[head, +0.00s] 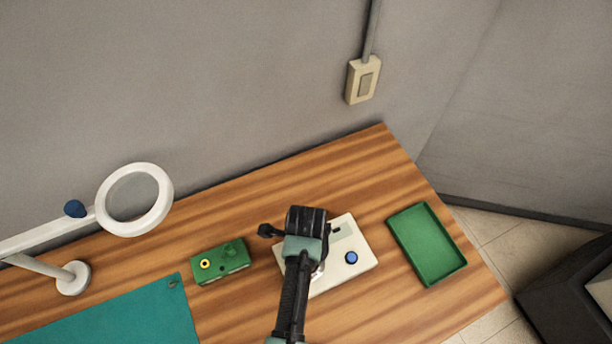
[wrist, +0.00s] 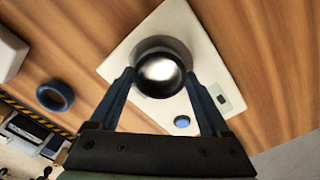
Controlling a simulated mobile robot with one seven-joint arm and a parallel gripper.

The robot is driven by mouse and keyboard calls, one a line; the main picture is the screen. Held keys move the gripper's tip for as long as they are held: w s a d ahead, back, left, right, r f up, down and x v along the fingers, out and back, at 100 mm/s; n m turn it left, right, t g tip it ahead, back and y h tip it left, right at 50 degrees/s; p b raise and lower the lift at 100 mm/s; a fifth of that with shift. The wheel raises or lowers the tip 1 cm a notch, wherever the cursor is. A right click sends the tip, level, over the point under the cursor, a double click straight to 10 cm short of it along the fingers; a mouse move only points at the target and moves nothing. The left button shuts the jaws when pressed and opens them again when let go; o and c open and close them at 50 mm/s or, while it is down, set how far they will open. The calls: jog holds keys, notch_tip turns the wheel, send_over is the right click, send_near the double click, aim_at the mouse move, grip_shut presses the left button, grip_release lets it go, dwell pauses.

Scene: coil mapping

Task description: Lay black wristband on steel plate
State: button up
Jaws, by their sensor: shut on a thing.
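The black wristband (wrist: 160,94) is a dark ring between the fingertips of my gripper (wrist: 160,80) in the wrist view. My gripper is shut on it. The shiny steel plate (wrist: 160,69) shows through the ring, on top of a pale instrument box (wrist: 130,62). The wristband is over the plate; I cannot tell whether they touch. In the head view my gripper (head: 312,262) is above the pale box (head: 356,272), and my arm hides the wristband and most of the plate.
A green circuit box (head: 221,262) stands left of the instrument, and a green tray (head: 428,243) lies to its right. A magnifier lamp (head: 134,200) and teal mat (head: 110,318) are at left. A dark blue ring (wrist: 55,96) lies at left in the wrist view.

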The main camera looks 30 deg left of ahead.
jog(key=shift+f, duration=0.2)
jog(key=o, duration=1.2)
jog(key=shift+c, duration=0.2)
notch_tip(320, 180, up, 12)
jog(key=shift+r+b, duration=0.25)
jog(key=shift+b, duration=0.05)
jog(key=shift+w, duration=0.1)
jog(key=w+d+r+n+t+y, duration=0.1)
jog(key=w+r+n+t, duration=0.2)
jog(key=w+r+t, duration=0.5)
jog(key=w+d+r+n+t, duration=0.1)
jog(key=w+r+n, duration=0.3)
jog(key=r, duration=0.9)
jog(key=w+d+r+n+t+y, duration=0.1)
jog(key=w+r+t, duration=0.5)
jog(key=r, duration=0.4)
jog(key=d+r+n+t, duration=0.2)
jog(key=r+t, duration=0.1)
jog(key=r, duration=0.5)
jog(key=d+r+n+t, duration=0.2)
jog(key=r, duration=0.7)
jog(key=s+d+r+n+t+h, duration=0.1)
jog(key=s+d+r+n+t, duration=0.1)
jog(key=s+r, duration=0.4)
jog(key=s+d+r+n+t+h, duration=0.1)
jog(key=s+r+t, duration=0.4)
jog(key=r, duration=0.5)
jog(key=shift+s+d+r+n, duration=0.25)
jog(key=shift+s+d+n, duration=0.35)
jog(key=shift+s+n, duration=0.25)
